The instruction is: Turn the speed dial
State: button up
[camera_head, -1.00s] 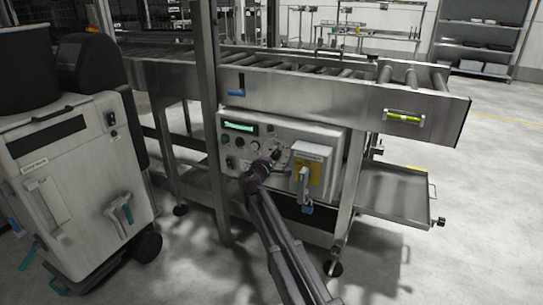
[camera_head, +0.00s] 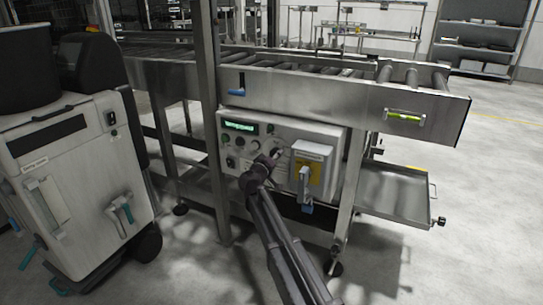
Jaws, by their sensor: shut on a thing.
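The control panel (camera_head: 232,151) is a light grey box under the roller conveyor, with a lit green display (camera_head: 240,127) and several dark knobs and buttons on its front. My gripper (camera_head: 274,155) is at the panel's middle, just left of the grey box with a yellow label. It is shut on a small dial on the panel face. The dial is mostly hidden behind my gripper, so its marks and setting cannot be read. My arm reaches up to it from the lower right.
A grey switch box (camera_head: 312,165) with a yellow label and a padlock-like handle (camera_head: 305,190) sticks out right of my gripper. A metal post (camera_head: 208,110) stands at the panel's left. A white machine (camera_head: 80,170) fills the left. Floor at right is open.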

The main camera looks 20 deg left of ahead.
jog(key=m, duration=0.3)
jog(key=shift+d+m, duration=0.1)
jog(key=shift+m, duration=0.3)
dwell(0.3)
jog(key=o, duration=1.1)
jog(key=shift+o, duration=0.2)
jog(key=shift+s, duration=0.1)
jog(key=s+a, duration=0.1)
jog(key=s, duration=1.1)
jog(key=shift+a, duration=0.1)
